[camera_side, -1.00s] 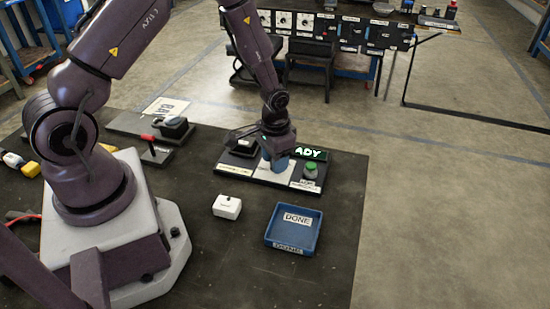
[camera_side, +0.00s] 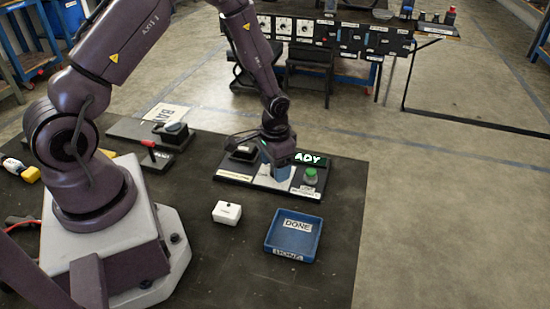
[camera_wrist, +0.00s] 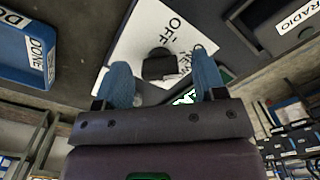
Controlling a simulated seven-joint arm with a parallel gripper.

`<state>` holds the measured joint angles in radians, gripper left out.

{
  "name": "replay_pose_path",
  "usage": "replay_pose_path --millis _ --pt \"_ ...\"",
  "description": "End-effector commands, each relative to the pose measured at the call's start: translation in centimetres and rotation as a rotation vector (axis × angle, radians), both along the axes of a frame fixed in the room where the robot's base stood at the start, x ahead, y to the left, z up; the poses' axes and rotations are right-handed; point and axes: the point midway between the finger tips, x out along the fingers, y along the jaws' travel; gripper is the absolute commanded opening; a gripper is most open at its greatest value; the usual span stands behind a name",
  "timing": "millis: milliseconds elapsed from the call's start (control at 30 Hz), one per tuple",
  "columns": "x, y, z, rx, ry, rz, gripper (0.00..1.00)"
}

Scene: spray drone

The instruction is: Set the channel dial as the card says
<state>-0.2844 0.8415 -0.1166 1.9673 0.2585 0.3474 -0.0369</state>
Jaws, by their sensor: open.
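My gripper (camera_side: 281,172) points down over the middle of the black panel with the lit sign. In the wrist view its two blue fingers (camera_wrist: 164,82) are apart. A dark knob (camera_wrist: 160,66), apparently the dial, shows between them on a white plate (camera_wrist: 133,42) with lettering including "OFF". I cannot tell if the fingers touch the knob, or read its pointer. My gripper hides the knob in the side view. A green-lit sign (camera_side: 311,159) shows "ADY", its left part hidden. A white card (camera_side: 166,112) lettered "BA…" lies at the back left.
A green button (camera_side: 310,174) is on the panel's right. A black unit (camera_side: 243,153) sits on its left; the wrist view shows a "RADIO" label (camera_wrist: 295,22). A blue DONE tray (camera_side: 271,250) and a white box (camera_side: 227,212) stand in front. A red-handled lever (camera_side: 150,147) is left.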

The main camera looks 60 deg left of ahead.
Motion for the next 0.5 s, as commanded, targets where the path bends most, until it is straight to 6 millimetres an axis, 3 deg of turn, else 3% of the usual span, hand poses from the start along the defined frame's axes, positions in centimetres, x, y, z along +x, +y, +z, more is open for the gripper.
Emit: replay_pose_path --millis 167,500 --pt "0.1 0.1 1.9 0.001 -0.006 0.001 0.64" --pt "0.1 0.0 9.3 0.001 -0.006 0.001 0.64"
